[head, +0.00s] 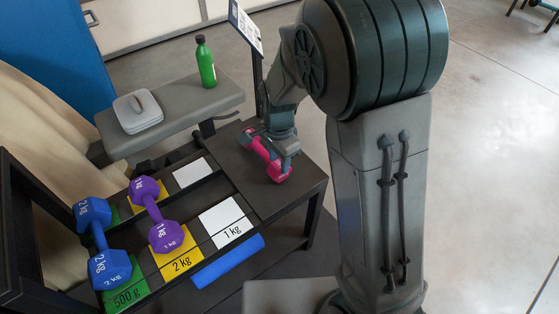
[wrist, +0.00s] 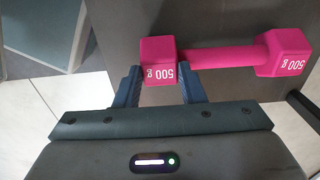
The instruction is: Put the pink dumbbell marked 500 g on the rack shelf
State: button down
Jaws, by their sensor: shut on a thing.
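The pink dumbbell (head: 277,171) is over the dark flat panel at the right end of the rack. My gripper (head: 279,143) is above it, fingers pointing down. In the wrist view the pink dumbbell (wrist: 220,56) reads 500 g on both heads, and my gripper (wrist: 160,88) has its fingers on either side of the left head. I cannot tell whether the dumbbell touches the panel. The rack shelf (head: 206,190) holds a blue 2 kg dumbbell (head: 98,240) on the green 500 g label and a purple 1 kg dumbbell (head: 153,212) on the yellow 2 kg label.
The white 1 kg label (head: 226,221) and the white card (head: 191,172) behind it are bare. A blue roller (head: 228,262) lies along the front. A sign (head: 246,25) stands behind the panel.

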jog(key=c, duration=0.9)
grip_release()
notch_tip(320, 180, up, 12)
jog(key=p, duration=0.4)
jog(key=s+d+r+n, duration=0.1)
jog(key=s+d+n, duration=0.2)
jog(key=s+d, duration=0.1)
jog(key=s+d+r+n, duration=0.1)
jog(key=s+d+n, duration=0.3)
jog(key=s, duration=0.2)
jog(key=s+d+r+n+t, duration=0.1)
jog(key=s+d+n, duration=0.3)
jog(key=s, duration=0.1)
jog(key=shift+s+d, duration=0.25)
jog(key=shift+d, duration=0.15)
